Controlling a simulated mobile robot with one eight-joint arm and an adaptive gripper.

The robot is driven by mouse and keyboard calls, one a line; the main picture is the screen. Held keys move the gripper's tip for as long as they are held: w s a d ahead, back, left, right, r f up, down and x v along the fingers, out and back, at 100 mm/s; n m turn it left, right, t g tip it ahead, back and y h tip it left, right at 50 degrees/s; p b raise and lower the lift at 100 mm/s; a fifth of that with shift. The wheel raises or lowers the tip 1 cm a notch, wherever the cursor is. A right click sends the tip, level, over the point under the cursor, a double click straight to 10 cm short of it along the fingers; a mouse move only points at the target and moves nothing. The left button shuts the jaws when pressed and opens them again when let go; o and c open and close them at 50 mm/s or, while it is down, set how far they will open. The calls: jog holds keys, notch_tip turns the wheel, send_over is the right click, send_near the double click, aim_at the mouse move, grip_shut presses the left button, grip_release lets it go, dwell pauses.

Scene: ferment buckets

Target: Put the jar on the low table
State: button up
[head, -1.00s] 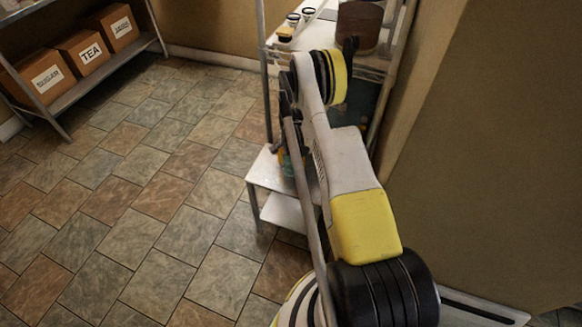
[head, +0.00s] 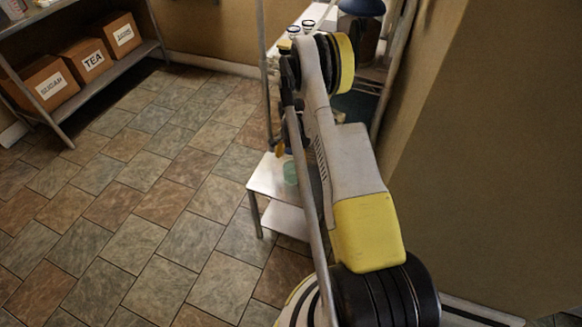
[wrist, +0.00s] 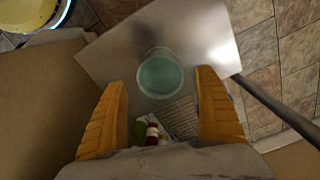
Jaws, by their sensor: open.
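The low table (head: 268,180) is white with metal legs and stands left of my arm in the head view. Its pale top (wrist: 110,50) fills the upper middle of the wrist view. A teal-green jar (wrist: 160,75) appears to stand upright on that top, with clear space around it. The jar shows partly behind my arm in the head view (head: 290,173). My gripper (wrist: 161,79) is open, its yellow fingers on either side of the jar's near side in the picture, apart from it. I cannot tell its exact height above the jar.
A tall shelf behind my arm holds small jars (head: 308,26) and a large dark container with a blue lid (head: 361,22). Boxes such as the tea box (head: 93,58) sit on a rack at left. A wall is close at right. The tiled floor at left is clear.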

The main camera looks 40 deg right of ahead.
jog(key=s+a+r+n+t, duration=0.15)
jog(key=a+r, duration=0.35)
jog(key=r, duration=0.6)
jog(key=a+r+n+t, duration=0.1)
jog(key=a+r+n, duration=0.25)
jog(key=r, duration=0.75)
jog(key=s+a+r+n+t, duration=0.1)
jog(key=a+r+n, duration=0.1)
jog(key=a+r, duration=0.65)
jog(key=s+a+r+n+t, duration=0.2)
jog(key=s+a+r+n, duration=0.2)
jog(key=s, duration=0.5)
jog(key=s+a+r+n+t, duration=0.1)
jog(key=s+a+r+n, duration=0.3)
jog(key=s, duration=0.5)
notch_tip(320, 180, up, 3)
jog(key=shift+a+f+n+t+p, duration=0.1)
jog(key=shift+a+n+t+p, duration=0.25)
jog(key=shift+a, duration=0.8)
